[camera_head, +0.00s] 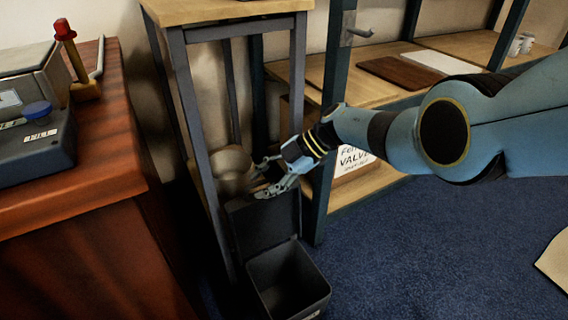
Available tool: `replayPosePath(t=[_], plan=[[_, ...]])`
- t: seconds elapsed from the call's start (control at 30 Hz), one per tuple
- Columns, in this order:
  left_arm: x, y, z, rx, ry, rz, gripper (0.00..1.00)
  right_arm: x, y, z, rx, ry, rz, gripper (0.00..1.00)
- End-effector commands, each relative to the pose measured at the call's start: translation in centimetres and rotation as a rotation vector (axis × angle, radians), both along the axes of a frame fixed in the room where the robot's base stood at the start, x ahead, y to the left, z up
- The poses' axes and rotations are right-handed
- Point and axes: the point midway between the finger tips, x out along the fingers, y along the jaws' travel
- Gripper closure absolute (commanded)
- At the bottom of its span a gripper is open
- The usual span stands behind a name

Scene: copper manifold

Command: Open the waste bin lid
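The dark grey waste bin (318,290) stands on the blue carpet at the lower middle, in front of the metal-legged stand. Its lid (262,222) is raised, standing steeply up at the bin's back side, and the empty-looking inside shows. My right gripper (262,176) is at the lid's top edge, with its fingers spread apart and nothing seen between them. The lower finger lies just over the lid's top edge; I cannot tell whether it touches. My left gripper is not in view.
A beige pot (232,168) sits behind the gripper inside the stand (192,130). A wooden cabinet (80,240) with a scale (35,150) fills the left. Shelves (385,185) stand behind my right arm.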

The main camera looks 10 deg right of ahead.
Motion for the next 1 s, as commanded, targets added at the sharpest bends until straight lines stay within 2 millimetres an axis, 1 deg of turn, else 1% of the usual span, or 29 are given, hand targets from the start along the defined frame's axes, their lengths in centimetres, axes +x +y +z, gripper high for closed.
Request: replayPosePath(t=[0.17, 0.2, 0.27, 0.4, 0.53, 0.7, 1.0], plan=[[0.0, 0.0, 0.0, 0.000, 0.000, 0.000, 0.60, -0.2, -1.5, 1.2, -0.003, -0.004, 0.001, 0.66], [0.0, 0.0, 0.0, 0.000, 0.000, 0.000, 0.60, -0.2, -2.3, 1.8, -0.004, -0.005, -0.001, 0.66], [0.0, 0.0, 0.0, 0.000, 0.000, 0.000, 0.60, -0.2, -3.2, 2.6, -0.003, -0.005, 0.000, 0.66], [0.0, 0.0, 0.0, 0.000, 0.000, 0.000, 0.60, -0.3, -5.7, 4.8, -0.004, -0.006, -0.001, 0.66], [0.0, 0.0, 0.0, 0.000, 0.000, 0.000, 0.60, -0.4, -7.3, 6.3, -0.003, -0.005, 0.000, 0.66], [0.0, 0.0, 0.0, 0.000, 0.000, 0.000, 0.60, -0.5, -8.3, 7.3, -0.001, -0.004, 0.001, 0.66], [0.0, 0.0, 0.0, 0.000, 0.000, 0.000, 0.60, -0.5, -8.5, 7.4, -0.001, -0.004, 0.002, 0.66]])
